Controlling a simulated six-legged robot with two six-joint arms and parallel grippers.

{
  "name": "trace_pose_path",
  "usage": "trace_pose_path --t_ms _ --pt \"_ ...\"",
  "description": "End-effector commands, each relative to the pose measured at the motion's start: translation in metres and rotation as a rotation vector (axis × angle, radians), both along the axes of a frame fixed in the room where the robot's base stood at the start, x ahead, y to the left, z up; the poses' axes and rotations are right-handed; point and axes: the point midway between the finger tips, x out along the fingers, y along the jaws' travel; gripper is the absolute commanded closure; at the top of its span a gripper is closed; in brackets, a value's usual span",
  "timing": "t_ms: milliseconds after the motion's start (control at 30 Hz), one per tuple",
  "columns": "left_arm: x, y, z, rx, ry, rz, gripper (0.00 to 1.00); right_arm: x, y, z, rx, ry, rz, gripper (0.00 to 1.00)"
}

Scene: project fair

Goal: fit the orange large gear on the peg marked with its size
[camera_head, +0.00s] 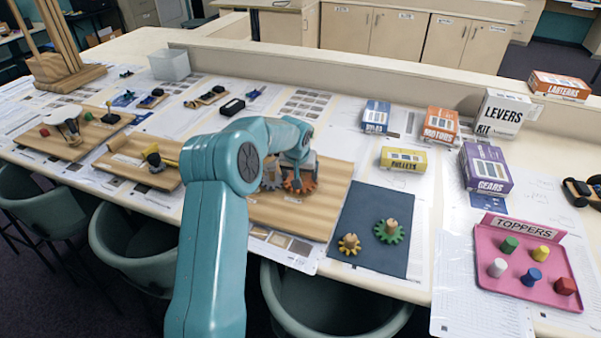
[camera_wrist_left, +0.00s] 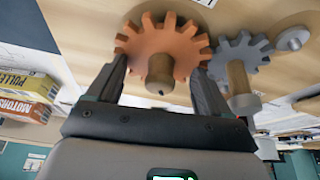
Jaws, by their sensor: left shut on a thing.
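The orange large gear (camera_head: 300,184) is at the right part of the wooden board (camera_head: 330,208) in the head view. My left gripper (camera_head: 297,166) reaches down over it. In the left wrist view, the two fingers are shut on opposite sides of the orange gear (camera_wrist_left: 175,48), with a wooden cylinder (camera_wrist_left: 160,76) standing out of its middle. I cannot tell whether that cylinder is a peg or a knob, nor whether the gear touches the board. A grey gear (camera_wrist_left: 236,50) with a wooden cylinder is close beside it. Size marks on the board are not readable. My right gripper is not in view.
A pink toppers tray (camera_head: 488,243) is farther right. Boxes, including a yellow one (camera_head: 403,158), stand behind.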

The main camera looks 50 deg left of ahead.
Motion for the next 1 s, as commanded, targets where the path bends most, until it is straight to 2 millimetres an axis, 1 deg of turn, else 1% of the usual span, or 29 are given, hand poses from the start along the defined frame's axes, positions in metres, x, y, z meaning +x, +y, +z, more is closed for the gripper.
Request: trace_pose_path --t_ms 367,400,433,733,1000 --pt "0.000 0.000 -0.009 0.000 0.000 0.000 0.51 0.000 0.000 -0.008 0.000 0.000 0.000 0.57" --pt "0.000 0.000 -0.008 0.000 0.000 0.000 0.14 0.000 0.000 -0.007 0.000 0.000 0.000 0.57" --pt "0.000 0.000 -0.008 0.000 0.000 0.000 0.10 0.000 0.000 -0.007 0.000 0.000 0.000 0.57" --pt "0.000 0.000 -0.006 0.000 0.000 0.000 0.10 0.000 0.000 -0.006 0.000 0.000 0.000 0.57" --pt "-0.007 -0.005 0.015 0.001 -0.001 0.000 0.10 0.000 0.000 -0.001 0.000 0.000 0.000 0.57"
